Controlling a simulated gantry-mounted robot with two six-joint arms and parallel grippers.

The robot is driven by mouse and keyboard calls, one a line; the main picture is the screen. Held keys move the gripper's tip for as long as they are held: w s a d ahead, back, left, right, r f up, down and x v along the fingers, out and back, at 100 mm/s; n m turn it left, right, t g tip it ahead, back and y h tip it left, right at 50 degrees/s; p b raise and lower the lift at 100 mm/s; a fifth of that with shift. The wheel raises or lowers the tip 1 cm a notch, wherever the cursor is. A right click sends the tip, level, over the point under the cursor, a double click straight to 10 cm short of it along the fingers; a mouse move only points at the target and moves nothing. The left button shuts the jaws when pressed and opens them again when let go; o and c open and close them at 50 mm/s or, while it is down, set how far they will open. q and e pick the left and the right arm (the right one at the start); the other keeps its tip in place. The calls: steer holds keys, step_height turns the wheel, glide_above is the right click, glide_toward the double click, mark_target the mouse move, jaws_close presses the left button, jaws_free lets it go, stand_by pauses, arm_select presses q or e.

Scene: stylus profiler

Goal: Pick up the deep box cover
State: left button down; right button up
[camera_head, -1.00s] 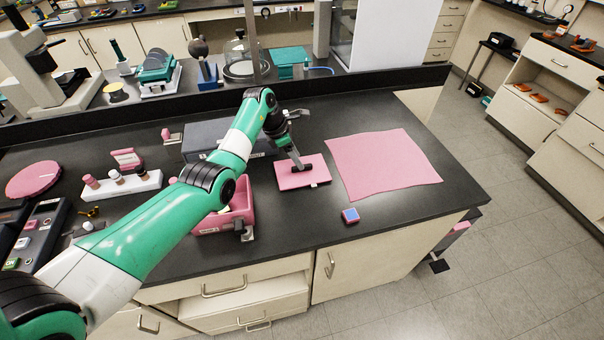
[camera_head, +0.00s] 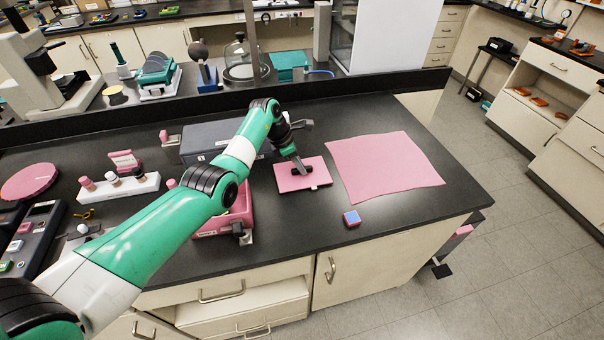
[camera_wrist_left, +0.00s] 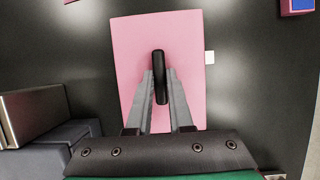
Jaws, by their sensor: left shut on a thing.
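The deep box cover (camera_head: 289,184) is a flat pink rectangular lid with a dark handle on top and a small white tab at one edge. It lies on the black bench top, or very close above it; I cannot tell which. My left gripper (camera_head: 300,169) is over it, shut on the dark handle. In the left wrist view the cover (camera_wrist_left: 183,40) fills the middle, and the fingers of my left gripper (camera_wrist_left: 160,88) close on the upright black handle (camera_wrist_left: 160,68). My right gripper is not in view.
A pink open box (camera_head: 238,217) stands left of the cover, partly hidden by my left arm. A grey box (camera_head: 205,138) is behind it.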

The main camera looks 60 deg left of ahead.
mark_target(307, 167)
arm_select(q)
steer(key=shift+r+p, duration=0.3)
steer(key=shift+r, duration=0.15)
step_height(307, 167, up, 3)
steer(key=shift+f+p, duration=0.1)
steer(key=shift+p, duration=0.65)
steer(key=s+d+r+p, duration=0.9)
steer(key=d+p, duration=0.1)
steer(key=p, duration=0.4)
steer(key=shift+d+r+p, duration=0.15)
steer(key=shift+d+p, duration=0.15)
steer(key=shift+s, duration=0.1)
